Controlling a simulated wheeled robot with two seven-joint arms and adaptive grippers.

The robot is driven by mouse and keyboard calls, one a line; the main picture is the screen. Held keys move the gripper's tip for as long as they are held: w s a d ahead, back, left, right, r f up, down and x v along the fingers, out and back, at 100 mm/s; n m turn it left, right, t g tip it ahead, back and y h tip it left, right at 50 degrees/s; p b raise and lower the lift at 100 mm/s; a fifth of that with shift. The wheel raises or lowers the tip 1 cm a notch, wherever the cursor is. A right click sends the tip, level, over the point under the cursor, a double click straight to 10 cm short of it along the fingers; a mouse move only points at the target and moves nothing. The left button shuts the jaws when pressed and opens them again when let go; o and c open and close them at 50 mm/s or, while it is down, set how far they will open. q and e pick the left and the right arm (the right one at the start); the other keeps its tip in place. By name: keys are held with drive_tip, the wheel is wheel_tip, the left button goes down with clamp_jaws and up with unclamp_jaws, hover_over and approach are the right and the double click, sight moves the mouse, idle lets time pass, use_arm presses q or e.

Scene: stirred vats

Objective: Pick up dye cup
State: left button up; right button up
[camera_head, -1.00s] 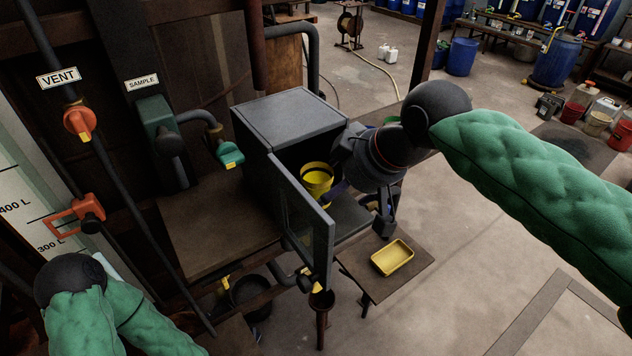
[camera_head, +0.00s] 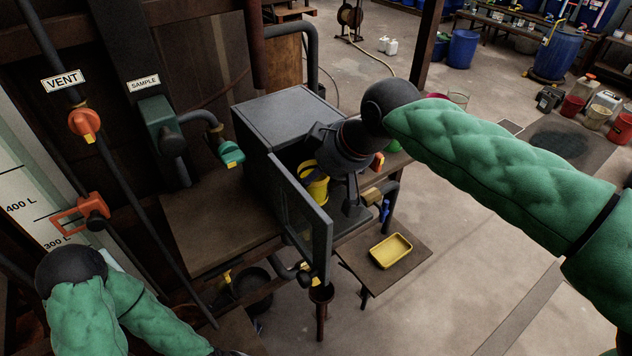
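The yellow dye cup (camera_head: 317,189) stands inside the open grey cabinet (camera_head: 290,107), near its front opening. The top of the cup is partly covered by dark parts of my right gripper (camera_head: 341,186). The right gripper reaches into the opening from the right, and one dark finger shows just right of the cup. The other finger is not clear, so I cannot tell whether the gripper touches or holds the cup. My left arm is at the lower left, and its gripper is out of view.
The cabinet door (camera_head: 303,222) hangs open towards the front. A yellow tray (camera_head: 391,251) lies on a small brown shelf (camera_head: 418,262) in front of the cabinet. A green-handled sample valve (camera_head: 230,153) is left of the cabinet. Open floor lies to the right.

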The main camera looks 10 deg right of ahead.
drive_tip(key=shift+c, duration=0.7)
drive_tip(key=shift+r, duration=0.1)
